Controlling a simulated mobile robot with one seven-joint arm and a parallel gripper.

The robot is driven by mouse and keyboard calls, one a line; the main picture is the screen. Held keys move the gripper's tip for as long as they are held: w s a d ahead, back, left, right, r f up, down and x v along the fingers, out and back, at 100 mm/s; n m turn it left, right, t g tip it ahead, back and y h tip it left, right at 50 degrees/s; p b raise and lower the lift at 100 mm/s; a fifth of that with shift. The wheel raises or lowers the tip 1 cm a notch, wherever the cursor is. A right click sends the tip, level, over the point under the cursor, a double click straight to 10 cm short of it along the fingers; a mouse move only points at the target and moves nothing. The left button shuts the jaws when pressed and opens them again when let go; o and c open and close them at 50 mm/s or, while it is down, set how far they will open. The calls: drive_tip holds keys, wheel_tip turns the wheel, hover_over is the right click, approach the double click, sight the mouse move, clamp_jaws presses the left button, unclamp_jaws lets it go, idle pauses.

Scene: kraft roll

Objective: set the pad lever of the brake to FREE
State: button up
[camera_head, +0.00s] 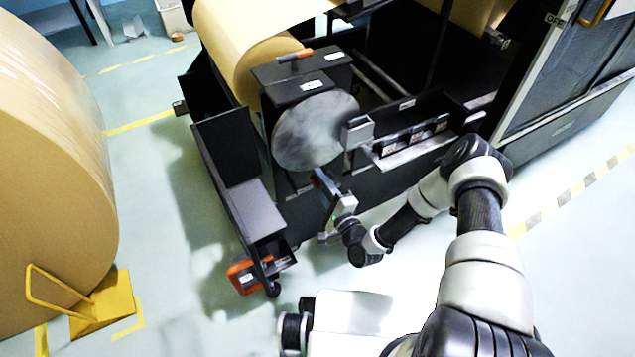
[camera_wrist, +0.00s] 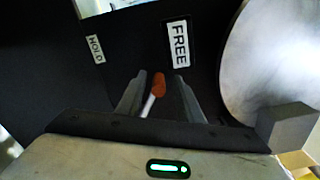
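The pad lever (camera_wrist: 157,90) shows in the wrist view as a pale rod with an orange-red knob. It stands between the two fingers of my gripper (camera_wrist: 160,88), nearer the left finger; I cannot tell whether it touches it. The fingers are apart. A FREE label (camera_wrist: 178,43) is above and right of the knob, and a HOLD label (camera_wrist: 95,48) is at the upper left. In the head view my gripper (camera_head: 323,184) is just below the round grey brake disc (camera_head: 310,135), and the pad lever cannot be made out there.
The black brake housing (camera_head: 300,82) has an orange handle (camera_head: 295,55) on top. A grey block (camera_head: 357,132) stands out at the disc's right edge. A black frame with an orange part (camera_head: 241,275) is at lower left. A large kraft roll (camera_head: 50,170) stands far left.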

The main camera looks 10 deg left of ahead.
drive_tip(key=shift+s, duration=0.1)
drive_tip(key=p+v, duration=0.2)
drive_tip(key=v, duration=1.5)
drive_tip(key=shift+d, duration=0.1)
